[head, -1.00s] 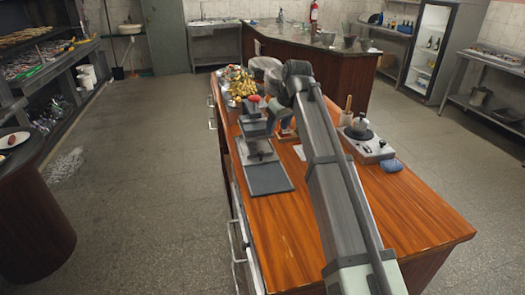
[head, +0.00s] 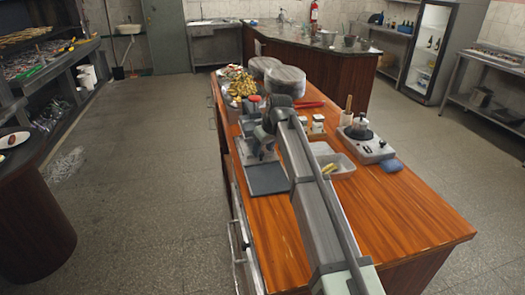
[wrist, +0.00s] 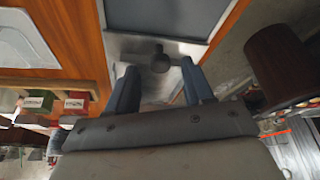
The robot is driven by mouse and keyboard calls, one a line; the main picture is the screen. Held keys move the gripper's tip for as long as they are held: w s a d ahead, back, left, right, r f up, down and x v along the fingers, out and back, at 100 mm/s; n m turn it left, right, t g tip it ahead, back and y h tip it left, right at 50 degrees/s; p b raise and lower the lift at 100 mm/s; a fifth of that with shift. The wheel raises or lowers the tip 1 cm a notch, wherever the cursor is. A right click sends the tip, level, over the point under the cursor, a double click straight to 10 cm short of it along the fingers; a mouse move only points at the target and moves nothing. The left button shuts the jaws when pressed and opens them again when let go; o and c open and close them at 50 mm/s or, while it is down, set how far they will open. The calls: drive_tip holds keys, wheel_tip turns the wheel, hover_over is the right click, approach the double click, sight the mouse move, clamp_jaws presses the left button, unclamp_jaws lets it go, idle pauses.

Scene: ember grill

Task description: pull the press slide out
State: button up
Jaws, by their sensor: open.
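The press (head: 250,142) stands on the wooden counter, with a flat dark grey plate (head: 268,180) in front of it. My arm hides much of the press in the head view. In the wrist view, the grey plate (wrist: 165,14) is at the top, joined to a pale metal part. My gripper (wrist: 160,74) is open, one blue-grey finger on each side of the knob's line. I cannot tell whether either finger touches it.
A clear tray (head: 340,164) lies right of my arm. A hot plate with a pot (head: 364,145) stands farther right. The near counter top (head: 400,215) is clear.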

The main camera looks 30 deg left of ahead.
drive_tip(key=shift+x, duration=0.8)
drive_tip(key=shift+c, duration=0.5)
clamp_jaws()
